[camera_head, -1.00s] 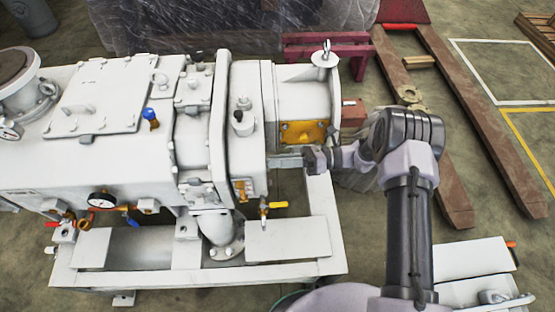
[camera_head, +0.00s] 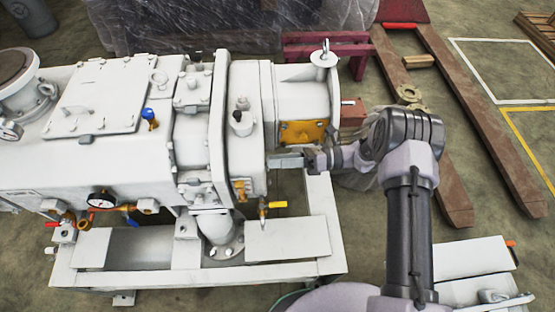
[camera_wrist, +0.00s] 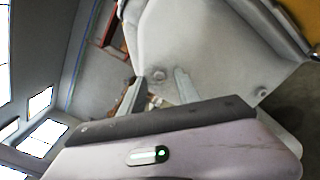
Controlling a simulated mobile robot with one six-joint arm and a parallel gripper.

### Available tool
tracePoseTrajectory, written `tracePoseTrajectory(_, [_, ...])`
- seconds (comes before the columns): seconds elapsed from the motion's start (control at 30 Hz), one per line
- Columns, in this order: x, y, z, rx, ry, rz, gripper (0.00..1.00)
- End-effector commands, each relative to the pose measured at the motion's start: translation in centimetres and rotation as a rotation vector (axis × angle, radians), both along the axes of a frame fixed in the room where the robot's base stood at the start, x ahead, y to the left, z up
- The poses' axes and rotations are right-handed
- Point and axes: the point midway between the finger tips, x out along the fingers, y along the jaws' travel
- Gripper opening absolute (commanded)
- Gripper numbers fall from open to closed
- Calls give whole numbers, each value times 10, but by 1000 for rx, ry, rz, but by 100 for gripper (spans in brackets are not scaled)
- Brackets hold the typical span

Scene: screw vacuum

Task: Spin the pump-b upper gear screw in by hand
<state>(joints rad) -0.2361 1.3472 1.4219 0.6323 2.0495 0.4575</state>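The white pump (camera_head: 245,125) stands at the left and middle in the head view. Its gear housing face (camera_wrist: 205,45) fills the upper part of the wrist view. A small round screw head or screw seat (camera_wrist: 158,75) shows on that face, and I cannot tell how far in it sits. My gripper is at the pump's right end in the head view (camera_head: 285,160), below the yellow plate. In the wrist view my gripper (camera_wrist: 156,83) is open, with one finger on each side of the round spot. Contact between fingers and screw is not clear.
A yellow plate (camera_head: 304,132) is on the pump's end above my gripper. A second round fastener (camera_wrist: 262,92) shows at the right on the housing. A yellow-handled valve (camera_head: 272,206) is below. Brown forks (camera_head: 450,130) lie on the floor at the right.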

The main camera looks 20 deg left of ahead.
Motion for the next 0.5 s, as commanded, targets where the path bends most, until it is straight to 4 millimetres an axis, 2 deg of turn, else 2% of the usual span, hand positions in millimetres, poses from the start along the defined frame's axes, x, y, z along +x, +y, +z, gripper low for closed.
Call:
tracePoseTrajectory(0.37, [0, 0, 0, 1, 0, 1, 39])
tracePoseTrajectory(0.5, [6, -9, 2, 1, -1, -2, 39])
